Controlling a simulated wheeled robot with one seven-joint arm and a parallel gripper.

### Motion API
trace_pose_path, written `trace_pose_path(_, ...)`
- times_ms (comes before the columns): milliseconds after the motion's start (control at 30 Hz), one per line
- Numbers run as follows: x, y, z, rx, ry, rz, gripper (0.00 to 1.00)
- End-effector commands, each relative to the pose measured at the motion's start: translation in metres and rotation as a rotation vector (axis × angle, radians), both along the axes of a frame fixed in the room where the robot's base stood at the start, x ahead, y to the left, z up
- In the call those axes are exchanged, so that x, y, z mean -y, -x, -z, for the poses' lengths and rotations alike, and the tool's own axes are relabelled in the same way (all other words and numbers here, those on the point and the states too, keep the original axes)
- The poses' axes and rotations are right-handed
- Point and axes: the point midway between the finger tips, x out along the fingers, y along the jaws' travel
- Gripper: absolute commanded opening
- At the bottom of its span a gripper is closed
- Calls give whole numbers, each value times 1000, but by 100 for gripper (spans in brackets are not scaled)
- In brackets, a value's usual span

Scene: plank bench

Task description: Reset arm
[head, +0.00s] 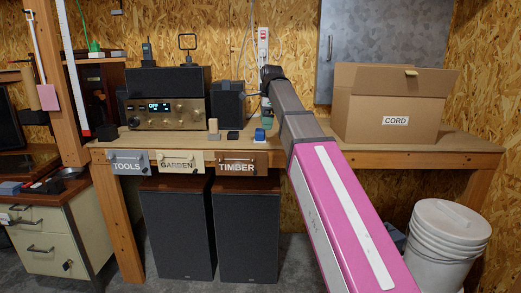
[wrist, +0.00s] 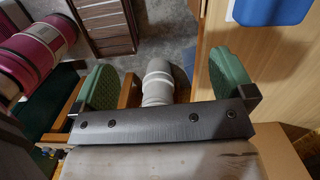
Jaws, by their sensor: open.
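My arm reaches up and forward over the plank bench (head: 400,148) in the head view. My gripper (head: 266,113) hangs near the back of the bench top, just above and behind a small blue object (head: 260,135). In the wrist view my gripper (wrist: 165,78) has its two green-padded fingers wide apart, with nothing held between them. A pale grey ribbed cylinder shape (wrist: 158,82) shows in the gap, seemingly well beyond the fingers. A blue surface (wrist: 270,10), likely the same blue object, lies at the top right.
A cardboard box marked CORD (head: 370,115) stands on the right of the bench. A radio unit (head: 165,112) and a dark speaker (head: 227,103) stand left of my gripper. Below are labelled drawers (head: 183,167), two tall speakers (head: 248,230) and white buckets (head: 445,240).

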Motion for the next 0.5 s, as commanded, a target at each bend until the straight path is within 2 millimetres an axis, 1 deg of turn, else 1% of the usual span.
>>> trace_pose_path(267, 15, 1, 55, 12, 9, -116, 100)
trace_pose_path(367, 23, 2, 83, 19, 13, -180, 100)
trace_pose_path(467, 33, 5, 118, 27, 20, -261, 100)
trace_pose_path(500, 38, 7, 134, 31, 23, -297, 100)
